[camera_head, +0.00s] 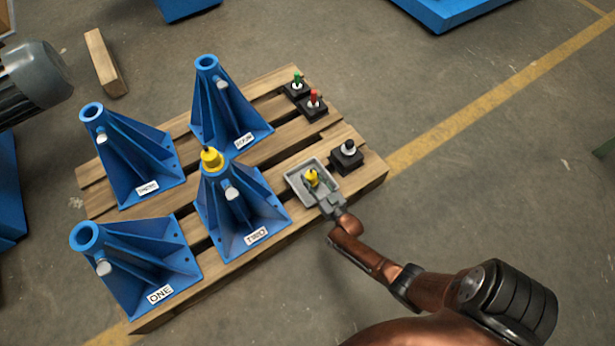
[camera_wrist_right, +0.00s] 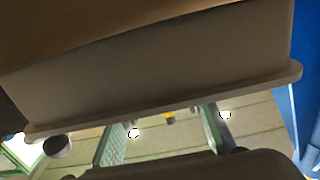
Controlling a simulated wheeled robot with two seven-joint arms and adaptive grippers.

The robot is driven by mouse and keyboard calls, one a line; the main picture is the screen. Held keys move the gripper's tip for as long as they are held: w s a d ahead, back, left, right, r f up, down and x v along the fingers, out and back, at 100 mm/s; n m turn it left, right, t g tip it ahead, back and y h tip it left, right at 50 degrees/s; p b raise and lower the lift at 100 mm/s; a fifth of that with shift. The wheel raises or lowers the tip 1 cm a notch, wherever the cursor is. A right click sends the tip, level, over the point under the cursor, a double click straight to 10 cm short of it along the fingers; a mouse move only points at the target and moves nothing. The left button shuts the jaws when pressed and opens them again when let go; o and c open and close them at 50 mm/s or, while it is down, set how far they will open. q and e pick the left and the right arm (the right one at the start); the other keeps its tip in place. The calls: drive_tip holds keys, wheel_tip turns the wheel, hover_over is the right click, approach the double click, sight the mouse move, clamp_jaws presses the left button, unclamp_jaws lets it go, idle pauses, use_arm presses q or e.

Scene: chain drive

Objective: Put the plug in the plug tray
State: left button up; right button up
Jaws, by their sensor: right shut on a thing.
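A small yellow plug (camera_head: 311,177) is at the grey, shallow plug tray (camera_head: 296,185), at the right part of the wooden pallet. My right gripper (camera_head: 322,190) reaches over the tray's near right edge and is shut on this plug. I cannot tell whether the plug touches the tray floor. In the right wrist view, a big brown-grey shape covers most of the picture. A bit of yellow (camera_wrist_right: 170,118) shows beyond it between two greenish strips. A second yellow piece (camera_head: 211,158) sits on top of a blue stand. My left gripper is not in view.
Several blue stands (camera_head: 140,258) fill the pallet's left part. A black-knobbed block (camera_head: 347,155) stands right of the tray; green-topped (camera_head: 297,83) and red-topped (camera_head: 314,103) blocks stand behind. A wooden beam (camera_head: 104,62) lies at the back left.

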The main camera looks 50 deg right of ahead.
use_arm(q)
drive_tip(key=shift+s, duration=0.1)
use_arm(e)
drive_tip(key=shift+f, duration=0.1)
drive_tip(key=o, duration=1.2)
drive_tip(key=shift+f, duration=0.1)
drive_tip(key=p+v, duration=0.2)
drive_tip(key=v, duration=0.3)
drive_tip(key=p+v, duration=0.2)
drive_tip(key=v, duration=0.4)
drive_tip(key=shift+s+r, duration=0.1)
drive_tip(key=shift+r, duration=0.1)
drive_tip(key=shift+s+a+f, duration=0.1)
drive_tip(key=shift+s, duration=0.25)
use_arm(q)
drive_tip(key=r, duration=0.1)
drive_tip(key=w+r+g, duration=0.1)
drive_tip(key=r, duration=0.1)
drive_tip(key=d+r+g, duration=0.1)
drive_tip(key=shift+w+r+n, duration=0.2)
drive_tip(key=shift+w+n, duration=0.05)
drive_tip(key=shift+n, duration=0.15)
